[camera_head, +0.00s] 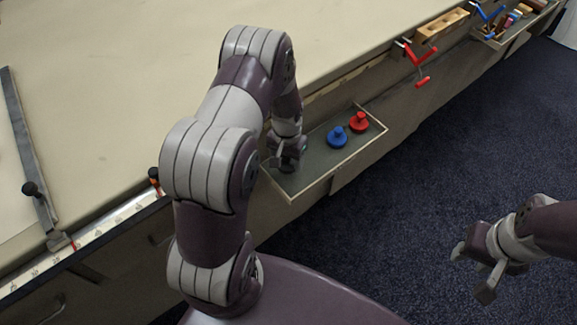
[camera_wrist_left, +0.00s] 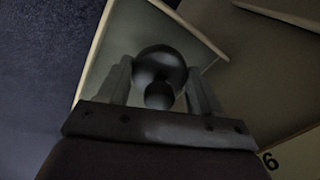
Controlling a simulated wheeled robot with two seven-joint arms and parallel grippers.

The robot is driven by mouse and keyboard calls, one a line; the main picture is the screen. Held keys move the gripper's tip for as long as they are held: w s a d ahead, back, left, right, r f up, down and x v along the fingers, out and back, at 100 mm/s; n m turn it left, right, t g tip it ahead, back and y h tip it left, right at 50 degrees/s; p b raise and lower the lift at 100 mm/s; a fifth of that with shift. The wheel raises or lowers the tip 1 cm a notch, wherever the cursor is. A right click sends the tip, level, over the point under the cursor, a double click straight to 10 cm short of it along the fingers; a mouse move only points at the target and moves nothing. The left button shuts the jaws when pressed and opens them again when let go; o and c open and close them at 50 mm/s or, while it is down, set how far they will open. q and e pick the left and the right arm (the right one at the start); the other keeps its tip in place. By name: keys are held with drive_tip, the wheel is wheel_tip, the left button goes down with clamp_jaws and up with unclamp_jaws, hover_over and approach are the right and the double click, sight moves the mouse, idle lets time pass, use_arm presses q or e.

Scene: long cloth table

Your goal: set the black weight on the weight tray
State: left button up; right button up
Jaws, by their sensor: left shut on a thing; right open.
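My left gripper (camera_head: 287,160) is at the left end of the weight tray (camera_head: 320,170), pointing down into it. In the left wrist view it is shut on the black weight (camera_wrist_left: 160,66), whose round body and knob show between the two fingers. The tray's grey floor and pale rim also show behind the weight in the left wrist view (camera_wrist_left: 97,52). I cannot tell whether the weight touches the tray floor. My right gripper (camera_head: 478,272) is open and empty over the carpet.
A blue weight (camera_head: 337,138) and a red weight (camera_head: 359,122) stand in the tray, right of my left gripper. The cloth table top (camera_head: 110,90) is mostly clear.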

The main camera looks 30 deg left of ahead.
sight(287, 168)
use_arm(q)
drive_tip(key=shift+f, duration=1.85)
drive_tip(key=shift+f, duration=0.1)
drive_tip(key=o, duration=1.4)
drive_tip(key=shift+o, duration=0.2)
drive_tip(key=r, duration=1.2)
drive_tip(key=shift+s+d+r+p, duration=0.15)
drive_tip(key=shift+d+r+p, duration=0.1)
drive_tip(key=shift+r+p, duration=0.05)
drive_tip(key=s+d+r+t, duration=0.1)
drive_tip(key=s+d+r, duration=0.7)
drive_tip(key=s, duration=0.4)
drive_tip(key=shift+s+d+r, duration=0.2)
drive_tip(key=shift+r, duration=0.7)
